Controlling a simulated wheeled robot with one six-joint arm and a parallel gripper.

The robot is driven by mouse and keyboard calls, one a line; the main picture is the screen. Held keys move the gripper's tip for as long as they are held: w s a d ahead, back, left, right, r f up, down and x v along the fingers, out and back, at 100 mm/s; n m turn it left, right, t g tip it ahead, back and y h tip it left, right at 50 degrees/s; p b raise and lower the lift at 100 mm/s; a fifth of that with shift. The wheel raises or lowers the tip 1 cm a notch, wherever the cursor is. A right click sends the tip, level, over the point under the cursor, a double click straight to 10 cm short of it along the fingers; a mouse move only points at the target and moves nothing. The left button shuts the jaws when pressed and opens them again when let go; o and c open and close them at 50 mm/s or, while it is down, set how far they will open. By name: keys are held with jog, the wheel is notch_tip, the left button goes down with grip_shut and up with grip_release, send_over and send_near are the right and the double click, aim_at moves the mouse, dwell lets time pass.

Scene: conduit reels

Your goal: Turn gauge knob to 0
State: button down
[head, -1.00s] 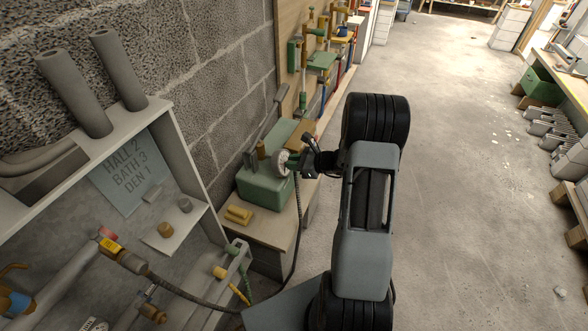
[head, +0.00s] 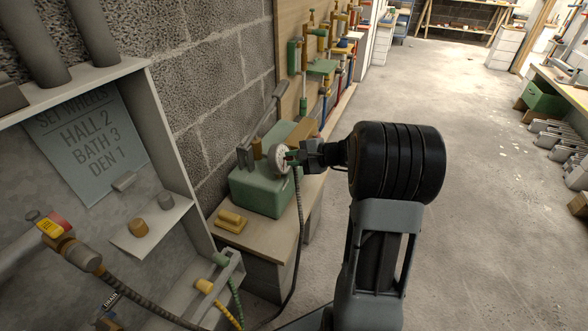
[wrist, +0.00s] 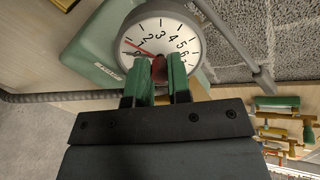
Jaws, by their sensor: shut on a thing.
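The gauge (head: 281,160) is a round white dial on the side of a green metal box (head: 255,191) on the bench. In the wrist view, the dial (wrist: 176,38) shows black numbers and a thin red needle pointing up and left, among the low numbers. The exact reading is too small to be sure of. A red knob (wrist: 158,69) stands at the dial's lower middle. My gripper (head: 293,158), with green fingers, is shut on this knob, one finger on each side. The fingers (wrist: 160,75) hide the bottom of the dial.
A yellow block (head: 231,219) lies on the bench (head: 258,238) before the green box. A dark hose (head: 299,225) hangs past the bench. A cabinet (head: 170,140) with a "HALL 2, BATH 3, DEN 1" sign stands at left. Clamps (head: 322,66) line the wall. The floor at right is open.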

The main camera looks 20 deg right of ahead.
jog(key=n+b, duration=0.4)
jog(key=b, duration=0.2)
jog(key=shift+f+n, duration=0.15)
jog(key=shift+n, duration=0.25)
jog(key=c, duration=1.1)
grip_release()
jog(key=shift+o, duration=0.2)
jog(key=p+v, duration=0.4)
jog(key=v, duration=1)
jog(key=shift+w, duration=0.1)
